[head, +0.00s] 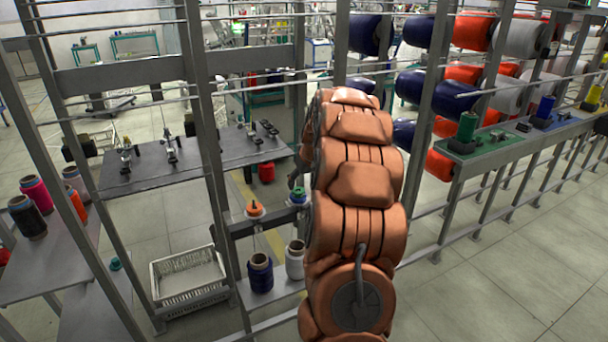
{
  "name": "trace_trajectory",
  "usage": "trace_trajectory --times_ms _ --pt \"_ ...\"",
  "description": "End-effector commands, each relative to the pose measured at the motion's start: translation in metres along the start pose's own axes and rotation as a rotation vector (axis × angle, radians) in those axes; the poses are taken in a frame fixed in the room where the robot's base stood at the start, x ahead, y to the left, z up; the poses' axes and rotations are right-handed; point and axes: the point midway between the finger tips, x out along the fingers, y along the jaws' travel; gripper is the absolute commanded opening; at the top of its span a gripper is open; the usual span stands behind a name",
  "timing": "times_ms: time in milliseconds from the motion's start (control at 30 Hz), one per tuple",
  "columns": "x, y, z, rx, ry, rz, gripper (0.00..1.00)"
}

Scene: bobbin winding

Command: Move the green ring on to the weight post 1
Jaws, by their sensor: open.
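A small green ring (299,192) shows just left of my copper-coloured arm, with a blue piece under it, above a white bobbin. An orange ring (255,209) sits to its left at about the same height. My gripper (297,180) is a small dark shape beside the arm, just above the green ring. It is open and mostly hidden by the arm, and I cannot tell whether it touches the ring. I cannot tell which part is weight post 1.
A dark blue bobbin (260,273) and a white bobbin (295,260) stand on a low shelf. Grey frame uprights and rods surround the arm. A white basket (188,278) is at lower left. A green-topped rail (490,146) with spools runs at right. Floor at lower right is clear.

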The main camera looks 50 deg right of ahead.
Motion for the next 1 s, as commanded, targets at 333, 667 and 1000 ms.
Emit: trace_trajectory --times_ms 333,667,1000 --pt "0.035 0.000 0.000 -0.002 0.003 0.001 0.69" --pt "0.052 0.000 0.000 -0.001 0.001 0.001 0.69" --pt "0.052 0.000 -0.001 -0.001 0.002 0.001 0.69"
